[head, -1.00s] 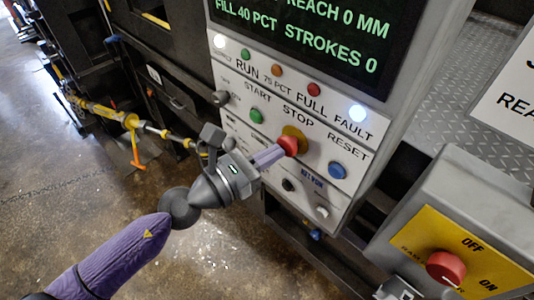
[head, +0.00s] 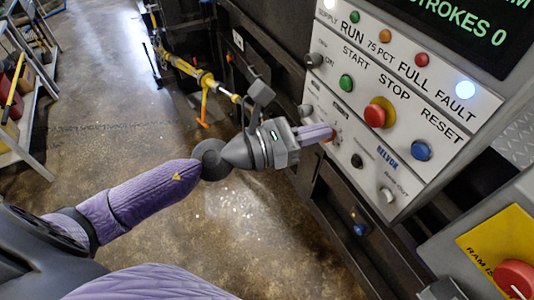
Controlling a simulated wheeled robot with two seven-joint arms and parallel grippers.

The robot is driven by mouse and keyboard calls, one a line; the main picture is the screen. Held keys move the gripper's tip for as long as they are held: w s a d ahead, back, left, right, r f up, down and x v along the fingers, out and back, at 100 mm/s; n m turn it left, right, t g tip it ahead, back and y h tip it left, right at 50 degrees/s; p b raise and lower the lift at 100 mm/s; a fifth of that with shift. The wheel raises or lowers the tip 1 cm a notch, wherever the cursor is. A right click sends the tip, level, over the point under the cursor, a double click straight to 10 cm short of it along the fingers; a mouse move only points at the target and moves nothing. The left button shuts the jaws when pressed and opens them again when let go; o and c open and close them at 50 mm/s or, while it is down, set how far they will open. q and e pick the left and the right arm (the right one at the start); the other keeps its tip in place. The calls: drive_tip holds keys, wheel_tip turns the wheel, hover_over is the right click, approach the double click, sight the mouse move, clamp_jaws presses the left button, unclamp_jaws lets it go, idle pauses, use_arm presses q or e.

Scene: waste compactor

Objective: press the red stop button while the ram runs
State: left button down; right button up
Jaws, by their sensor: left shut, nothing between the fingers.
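The red stop button (head: 375,116) sits on a yellow collar (head: 389,106) under the word STOP on the white control panel (head: 437,150). My left gripper (head: 330,135) is shut and empty. Its fingertips are at the panel's lower left part, left of and below the stop button and apart from it. A bit of red shows at the fingertips; I cannot tell what it is. The display (head: 470,22) is mostly cut off and reads STROKES 0. The white lamp above FAULT (head: 465,89) is lit. The ram is not visible. My right gripper is not in view.
The green start button (head: 346,83) and blue reset button (head: 421,150) flank the stop button. Yellow piping (head: 190,70) runs behind my gripper. The floor at left is open beside a shelf (head: 25,110).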

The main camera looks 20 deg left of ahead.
use_arm(q)
drive_tip(key=b+v, duration=0.1)
drive_tip(key=v, duration=0.1)
drive_tip(key=b+v, duration=0.3)
drive_tip(key=shift+a+f, duration=0.15)
drive_tip(key=shift+a, duration=0.4)
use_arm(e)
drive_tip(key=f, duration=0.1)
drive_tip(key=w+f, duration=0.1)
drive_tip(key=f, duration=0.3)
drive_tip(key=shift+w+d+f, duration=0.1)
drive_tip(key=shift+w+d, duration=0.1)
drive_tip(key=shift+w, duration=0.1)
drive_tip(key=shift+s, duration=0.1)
